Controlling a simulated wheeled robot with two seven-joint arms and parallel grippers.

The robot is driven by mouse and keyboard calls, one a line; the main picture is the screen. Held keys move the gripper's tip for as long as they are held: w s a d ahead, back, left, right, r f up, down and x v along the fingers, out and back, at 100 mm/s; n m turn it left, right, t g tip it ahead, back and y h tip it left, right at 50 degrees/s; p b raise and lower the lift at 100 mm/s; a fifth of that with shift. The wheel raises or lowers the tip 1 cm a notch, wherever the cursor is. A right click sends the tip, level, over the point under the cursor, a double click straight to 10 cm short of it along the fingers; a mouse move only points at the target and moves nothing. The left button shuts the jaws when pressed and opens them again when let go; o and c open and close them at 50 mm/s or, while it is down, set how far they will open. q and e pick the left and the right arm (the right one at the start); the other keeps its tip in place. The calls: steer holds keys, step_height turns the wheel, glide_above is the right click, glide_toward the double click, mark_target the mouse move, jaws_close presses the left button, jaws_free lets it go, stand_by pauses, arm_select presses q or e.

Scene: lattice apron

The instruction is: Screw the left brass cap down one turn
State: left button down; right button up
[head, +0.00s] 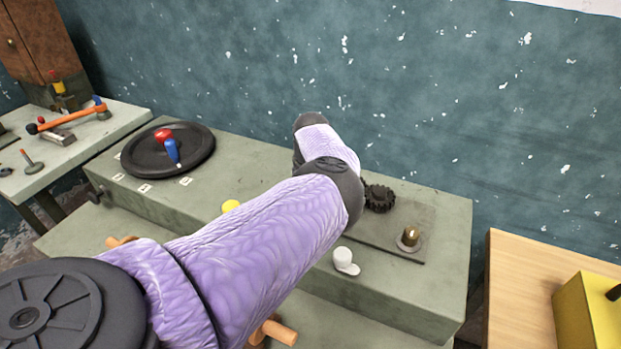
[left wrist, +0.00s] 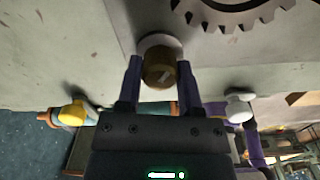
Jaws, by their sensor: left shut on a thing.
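The left brass cap (left wrist: 158,72) shows in the left wrist view, on a pale round base (left wrist: 158,41). My left gripper (left wrist: 158,66) is shut on it, one dark finger on each side. A light mark shows on the cap's face. In the head view my purple-sleeved left arm hides this cap and the gripper. The other brass cap (head: 411,236) stands upright on a pale round base at the right end of the grey-green bench. My right gripper is not in view.
A dark gear (head: 379,198) lies between my arm and the right cap on a flat plate (head: 385,236). A white knob (head: 344,258) and a yellow knob (head: 230,206) are at the bench front. A black round tray (head: 143,163) holds red and blue pieces.

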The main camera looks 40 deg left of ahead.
arm_select(q)
steer(key=m+p, duration=0.3)
steer(key=m, duration=0.3)
steer(key=shift+r, duration=0.2)
steer(key=m+p, duration=0.1)
steer(key=m, duration=0.2)
steer(key=m+p, duration=0.1)
steer(key=m, duration=0.2)
steer(key=shift+f+m, duration=0.1)
steer(key=shift+m, duration=0.3)
steer(key=m, duration=1.2)
steer(key=shift+m, duration=2.3)
